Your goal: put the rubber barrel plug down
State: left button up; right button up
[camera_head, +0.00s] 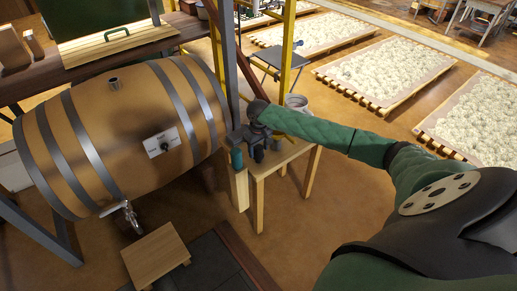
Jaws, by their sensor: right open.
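My right gripper (258,154) is over the left part of a small wooden table (296,150), beside the barrel's right end. It is dark, points down and is open. I cannot pick out the rubber barrel plug for certain; the gripper and arm cover part of the tabletop, and the small dark shapes there are hard to tell apart. A large wooden barrel (85,143) with grey hoops lies on its side at the left. A short collar (113,84) sticks up from its top. My left gripper is not in view.
A teal cylinder (236,159) stands at the small table's left edge. A whitish bucket (297,103) is behind my right forearm. A yellow and grey post frame (286,45) rises behind. A low wooden stool (155,254) stands below the barrel's tap (131,216). Open floor lies right of the table.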

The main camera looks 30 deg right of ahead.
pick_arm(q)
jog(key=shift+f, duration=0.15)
pick_arm(e)
jog(key=shift+r, duration=0.1)
jog(key=shift+r, duration=0.4)
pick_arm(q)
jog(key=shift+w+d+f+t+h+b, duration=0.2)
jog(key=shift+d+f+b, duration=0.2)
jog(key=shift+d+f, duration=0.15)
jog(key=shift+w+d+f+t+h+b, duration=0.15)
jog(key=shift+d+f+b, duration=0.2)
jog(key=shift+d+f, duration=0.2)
pick_arm(e)
notch_tip(320, 180, up, 11)
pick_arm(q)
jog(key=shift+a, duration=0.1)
pick_arm(e)
jog(key=shift+r, duration=0.1)
